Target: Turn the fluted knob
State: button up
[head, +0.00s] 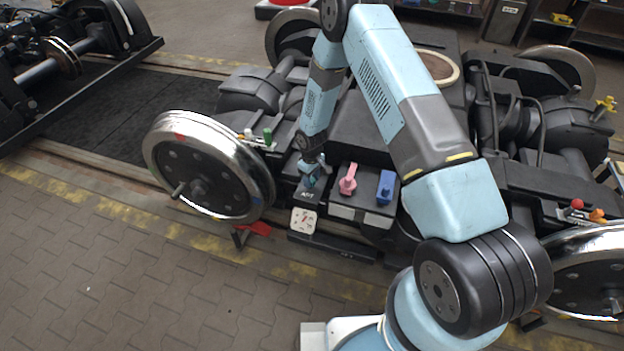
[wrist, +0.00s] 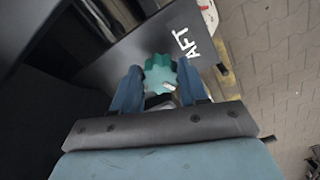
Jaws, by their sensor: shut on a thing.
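The fluted knob (wrist: 160,76) is teal with a lobed rim and a small pale mark. It sits on a dark panel (wrist: 205,18) lettered "AFT". In the wrist view it lies between the two blue fingers of my gripper (wrist: 160,88), which are shut on it from both sides. In the head view my gripper (head: 312,178) reaches down to the left end of the row of controls on the bogie, above the "AFT" label (head: 307,194). The knob is mostly hidden there by the gripper.
A pink handle (head: 348,180) and a blue handle (head: 386,187) stand just right of the gripper. A white dial (head: 303,220) with red marks is below. A large wheel (head: 205,165) is close on the left. The paved floor (head: 130,270) in front is clear.

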jog(key=n, duration=1.3)
jog(key=shift+f, duration=0.1)
dwell(0.4)
jog(key=o, duration=1.1)
jog(key=shift+w, duration=0.1)
jog(key=shift+c, duration=0.2)
jog(key=shift+w+r, duration=0.1)
jog(key=shift+r, duration=0.4)
notch_tip(320, 180, up, 13)
